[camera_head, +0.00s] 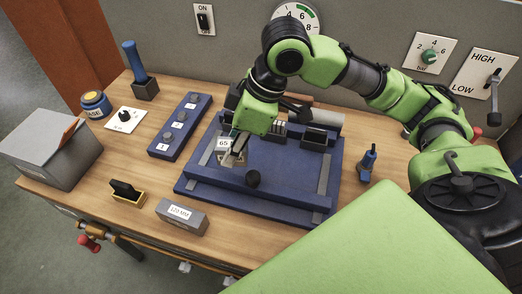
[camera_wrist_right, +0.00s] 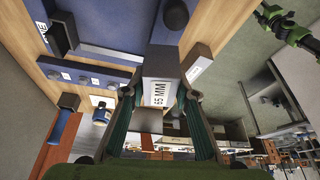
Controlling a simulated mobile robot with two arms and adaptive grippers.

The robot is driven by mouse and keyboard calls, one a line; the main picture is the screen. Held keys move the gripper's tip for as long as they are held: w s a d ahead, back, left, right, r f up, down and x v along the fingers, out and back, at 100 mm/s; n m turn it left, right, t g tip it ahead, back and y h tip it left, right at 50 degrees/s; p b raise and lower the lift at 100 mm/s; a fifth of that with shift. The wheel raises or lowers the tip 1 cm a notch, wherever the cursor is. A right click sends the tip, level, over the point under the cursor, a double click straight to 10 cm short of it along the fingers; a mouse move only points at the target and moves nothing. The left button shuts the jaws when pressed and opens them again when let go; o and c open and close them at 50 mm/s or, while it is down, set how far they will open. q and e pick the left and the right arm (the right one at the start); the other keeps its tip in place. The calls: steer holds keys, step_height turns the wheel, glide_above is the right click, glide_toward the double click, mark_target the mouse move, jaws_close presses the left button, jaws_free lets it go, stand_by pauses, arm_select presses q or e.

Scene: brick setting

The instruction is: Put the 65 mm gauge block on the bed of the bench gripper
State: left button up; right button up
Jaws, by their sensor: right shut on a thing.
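My right gripper (camera_head: 236,148) is shut on the 65 mm gauge block (camera_head: 223,144), over the left part of the blue bench gripper (camera_head: 205,187). The wrist view shows the block (camera_wrist_right: 158,92), grey with a white "65 MM" label, between the fingertips of my right gripper (camera_wrist_right: 157,98). I cannot tell whether its underside touches the bed. My left gripper is not visible.
A grey 120 mm block (camera_head: 181,217) lies in front of the bench gripper, with a black-and-yellow piece (camera_head: 127,193) to its left. A blue rack (camera_head: 179,127) with labelled slots stands to the left. A small blue tool (camera_head: 368,161) stands to the right. A grey box (camera_head: 60,155) fills the left corner.

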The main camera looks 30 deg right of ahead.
steer(key=n+g, duration=0.1)
steer(key=n, duration=0.1)
steer(key=s+n+b, duration=0.1)
steer(key=n, duration=0.1)
steer(key=a+n+g+y+b, duration=0.1)
steer(key=n, duration=0.1)
steer(key=shift+s+f+n+g, duration=0.3)
steer(key=shift+f+n, duration=0.05)
steer(key=shift+n, duration=0.05)
steer(key=s+n+g+b, duration=0.1)
steer(key=n+g+b, duration=0.1)
steer(key=n, duration=0.2)
steer(key=n+g+h, duration=0.1)
steer(key=n, duration=0.4)
glide_above(263, 168)
steer(key=f, duration=0.7)
steer(key=shift+w+d, duration=0.15)
steer(key=shift+w, duration=0.15)
steer(key=shift+w+d+f, duration=0.2)
steer(key=shift+d+f, duration=0.15)
steer(key=shift+f, duration=0.2)
steer(key=shift+w+d+f+p, duration=0.15)
steer(key=shift+f+p, duration=0.35)
steer(key=shift+f, duration=1.25)
